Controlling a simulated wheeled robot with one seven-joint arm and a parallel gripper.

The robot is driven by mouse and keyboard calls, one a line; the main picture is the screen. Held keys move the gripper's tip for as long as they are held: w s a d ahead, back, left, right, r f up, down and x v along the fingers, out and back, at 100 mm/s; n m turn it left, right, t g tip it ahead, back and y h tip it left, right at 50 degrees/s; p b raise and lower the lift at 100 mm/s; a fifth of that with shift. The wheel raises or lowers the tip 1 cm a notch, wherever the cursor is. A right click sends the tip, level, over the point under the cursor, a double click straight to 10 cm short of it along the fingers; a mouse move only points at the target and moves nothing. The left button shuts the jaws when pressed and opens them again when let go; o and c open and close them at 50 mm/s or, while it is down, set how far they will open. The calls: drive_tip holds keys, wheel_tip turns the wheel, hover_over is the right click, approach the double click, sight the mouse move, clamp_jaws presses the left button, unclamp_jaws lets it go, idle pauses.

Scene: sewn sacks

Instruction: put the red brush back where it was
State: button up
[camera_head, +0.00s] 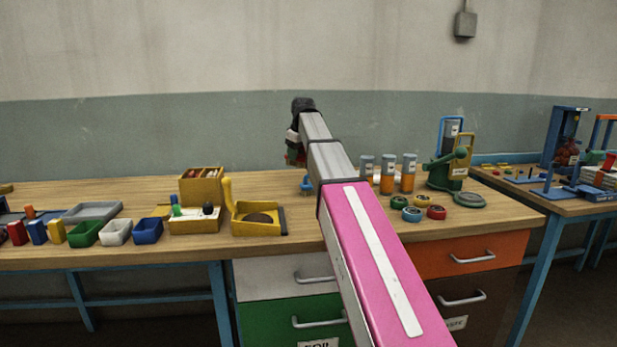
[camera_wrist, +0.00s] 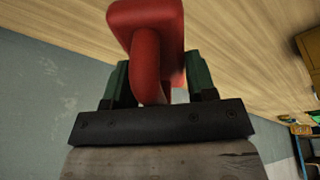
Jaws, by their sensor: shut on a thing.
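The red brush (camera_wrist: 146,28) fills the upper middle of the wrist view, with a wide red part at the top and a rounded red handle below it. My gripper (camera_wrist: 158,78) is shut on the handle, one dark green finger on each side. In the head view my gripper (camera_head: 294,154) is at the far end of my outstretched arm, above the back of the workbench (camera_head: 150,187), and mostly hidden by the arm. I cannot tell where the brush stood before.
Left of my arm stand a yellow tray (camera_head: 259,224), a yellow box (camera_head: 201,186) and several small coloured bins (camera_head: 148,231). Right of it are orange-filled cylinders (camera_head: 408,173), coloured round pieces (camera_head: 412,214) and a green device (camera_head: 448,172). Bare wood shows behind the bins.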

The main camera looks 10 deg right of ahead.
drive_tip(key=w+d+f, duration=0.1)
drive_tip(key=w+f, duration=0.1)
drive_tip(key=w+d+f, duration=0.2)
drive_tip(key=w, duration=0.1)
drive_tip(key=w+d+f, duration=0.2)
drive_tip(key=w, duration=0.1)
drive_tip(key=shift+w+d, duration=0.1)
drive_tip(key=shift+d, duration=0.1)
drive_tip(key=shift+f, duration=2)
drive_tip(key=shift+f, duration=0.1)
drive_tip(key=o, duration=1)
drive_tip(key=shift+c, duration=0.2)
drive_tip(key=v, duration=1.2)
